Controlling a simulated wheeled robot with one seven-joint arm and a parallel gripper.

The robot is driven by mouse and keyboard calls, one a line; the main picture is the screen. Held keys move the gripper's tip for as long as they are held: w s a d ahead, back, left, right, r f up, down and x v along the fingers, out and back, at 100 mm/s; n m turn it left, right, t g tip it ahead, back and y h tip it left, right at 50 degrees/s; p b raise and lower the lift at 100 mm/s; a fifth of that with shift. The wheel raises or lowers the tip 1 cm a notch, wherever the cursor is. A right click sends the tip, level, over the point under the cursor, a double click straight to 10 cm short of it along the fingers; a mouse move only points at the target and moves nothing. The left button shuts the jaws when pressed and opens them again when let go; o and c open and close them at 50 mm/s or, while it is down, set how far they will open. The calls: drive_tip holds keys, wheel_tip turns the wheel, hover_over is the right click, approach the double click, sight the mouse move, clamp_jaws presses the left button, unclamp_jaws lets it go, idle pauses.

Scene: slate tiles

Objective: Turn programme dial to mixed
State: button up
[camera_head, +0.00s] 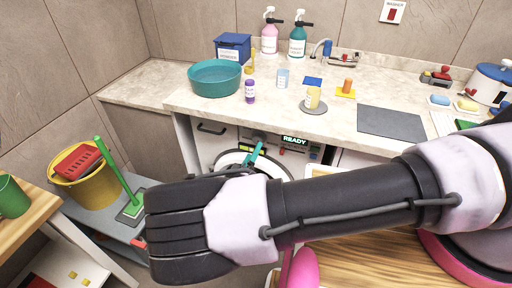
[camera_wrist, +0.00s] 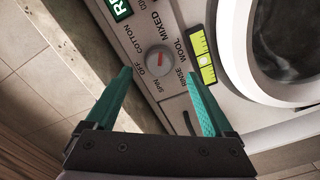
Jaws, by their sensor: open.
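I cannot tell for sure which label the mark points to. MIXED (camera_wrist: 150,26) is printed above the dial. My gripper (camera_wrist: 161,68) is open, with one teal finger on each side of the dial, and looks empty.
The round door (camera_wrist: 285,50) and a yellow marked strip (camera_wrist: 204,67) lie right of the dial. The counter (camera_head: 212,107) above holds a teal basin (camera_head: 215,80), bottles, cups and a grey mat (camera_head: 391,123). A yellow bucket (camera_head: 92,188) stands at the left.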

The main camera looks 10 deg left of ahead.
drive_tip(key=s, duration=0.5)
drive_tip(key=shift+s+a, duration=0.2)
drive_tip(key=shift+s, duration=0.05)
drive_tip(key=shift+s, duration=0.1)
